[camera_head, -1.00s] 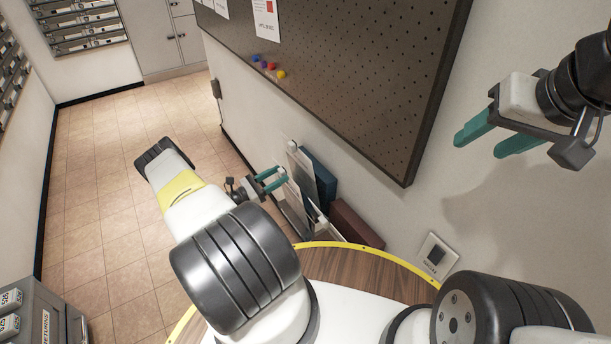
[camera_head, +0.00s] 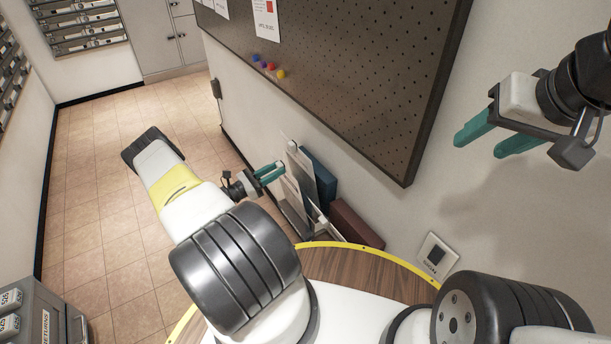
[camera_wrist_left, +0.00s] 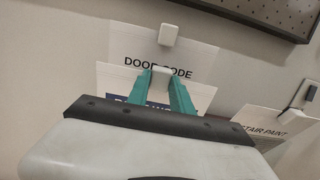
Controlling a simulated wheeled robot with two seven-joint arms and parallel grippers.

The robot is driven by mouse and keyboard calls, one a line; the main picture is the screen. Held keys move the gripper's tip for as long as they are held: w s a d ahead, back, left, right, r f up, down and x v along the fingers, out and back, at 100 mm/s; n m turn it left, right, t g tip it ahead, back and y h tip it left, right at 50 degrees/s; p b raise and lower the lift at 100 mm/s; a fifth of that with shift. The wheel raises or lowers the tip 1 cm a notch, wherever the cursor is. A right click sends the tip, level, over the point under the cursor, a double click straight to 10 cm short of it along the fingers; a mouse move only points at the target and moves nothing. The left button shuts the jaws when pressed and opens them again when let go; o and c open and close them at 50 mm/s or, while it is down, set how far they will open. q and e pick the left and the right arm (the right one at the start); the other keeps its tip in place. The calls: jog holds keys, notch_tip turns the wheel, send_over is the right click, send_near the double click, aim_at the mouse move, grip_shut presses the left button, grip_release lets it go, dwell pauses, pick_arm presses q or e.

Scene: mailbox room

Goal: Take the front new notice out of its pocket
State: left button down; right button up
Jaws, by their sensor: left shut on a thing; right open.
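In the left wrist view, a white front notice (camera_wrist_left: 118,80) with a dark blue band stands in front of a white DOOR CODE notice (camera_wrist_left: 195,50). My left gripper (camera_wrist_left: 161,72) is shut on the pale tab at the front notice's top edge. The DOOR CODE notice behind has its own white tab (camera_wrist_left: 168,34). In the head view my left gripper (camera_head: 281,168) is beside the upright pale sheets (camera_head: 299,172) low by the wall. The pocket around the front notice is hidden in the wrist view. My right gripper (camera_head: 479,146) is open and empty, high at the right.
A STAIR PAINT notice (camera_wrist_left: 268,128) stands to the right in the wrist view. A blue folder (camera_head: 319,175) and a brown box-like item (camera_head: 355,224) stand beside the sheets. The pegboard (camera_head: 350,75) hangs above, with several coloured pins. A round wooden tabletop (camera_head: 345,266) is nearest.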

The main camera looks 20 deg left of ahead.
pick_arm(q)
notch_tip(320, 180, up, 17)
jog(key=s+a, duration=0.2)
jog(key=shift+s, duration=0.15)
dwell(0.8)
jog(key=shift+s+a, duration=0.2)
jog(key=shift+s, duration=0.05)
jog(key=shift+v, duration=1.1)
jog(key=shift+s+a+r, duration=0.1)
jog(key=shift+s+r, duration=0.05)
jog(key=shift+r, duration=0.1)
jog(key=r+v, duration=0.1)
jog(key=v, duration=0.5)
jog(key=shift+s+a, duration=0.3)
jog(key=shift+s, duration=0.05)
